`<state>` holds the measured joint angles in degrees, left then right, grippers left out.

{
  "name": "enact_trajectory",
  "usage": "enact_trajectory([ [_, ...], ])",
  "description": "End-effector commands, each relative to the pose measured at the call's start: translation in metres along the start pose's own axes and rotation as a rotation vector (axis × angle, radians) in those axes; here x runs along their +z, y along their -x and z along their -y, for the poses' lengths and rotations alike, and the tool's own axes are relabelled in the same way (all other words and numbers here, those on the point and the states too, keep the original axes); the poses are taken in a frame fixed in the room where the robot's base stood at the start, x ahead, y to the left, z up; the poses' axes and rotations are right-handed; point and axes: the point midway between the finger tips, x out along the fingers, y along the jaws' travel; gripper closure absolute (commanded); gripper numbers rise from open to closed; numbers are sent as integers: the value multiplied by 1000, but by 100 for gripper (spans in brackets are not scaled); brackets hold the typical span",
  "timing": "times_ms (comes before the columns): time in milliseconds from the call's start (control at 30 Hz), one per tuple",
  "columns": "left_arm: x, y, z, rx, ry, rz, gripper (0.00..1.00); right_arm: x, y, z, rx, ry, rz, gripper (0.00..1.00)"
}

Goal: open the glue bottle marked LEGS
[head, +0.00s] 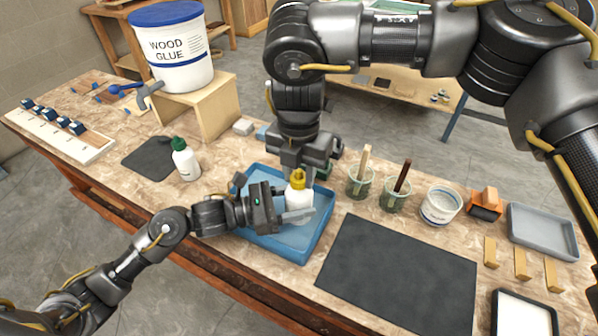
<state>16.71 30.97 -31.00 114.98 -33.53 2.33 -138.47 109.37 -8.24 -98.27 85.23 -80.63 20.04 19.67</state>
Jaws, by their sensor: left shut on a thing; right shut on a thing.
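A white glue bottle (299,199) with a yellow cap (298,178) stands upright over the blue tray (318,240). Its marking cannot be read from here. My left gripper (293,214) comes in from the left and is shut on the bottle's body, low down. My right gripper (297,166) reaches down from above and is shut on the yellow cap. Its fingers partly hide the cap's top, and I cannot tell whether the cap is loose. A second white bottle with a green cap (185,160) stands at the left, beside a dark mat (148,158).
A wood glue bucket (173,48) stands on a wooden stand (211,105) at the back left. Cups with sticks (360,184) and a white tub (440,206) stand right of the tray. A bare dark mat (400,275) lies at the front right. A grey tray (545,230) is far right.

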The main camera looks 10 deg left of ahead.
Motion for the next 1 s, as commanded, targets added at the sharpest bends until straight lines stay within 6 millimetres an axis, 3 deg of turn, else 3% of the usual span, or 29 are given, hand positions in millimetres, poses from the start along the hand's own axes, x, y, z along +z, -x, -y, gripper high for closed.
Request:
enact_trajectory([
  [800,0,0,2,-7,-2,1,100,1,2,0,-4,2160,6,96],
  [1000,0,0,2,-6,-1,1,100,1,2,0,-3,2582,6,96],
])
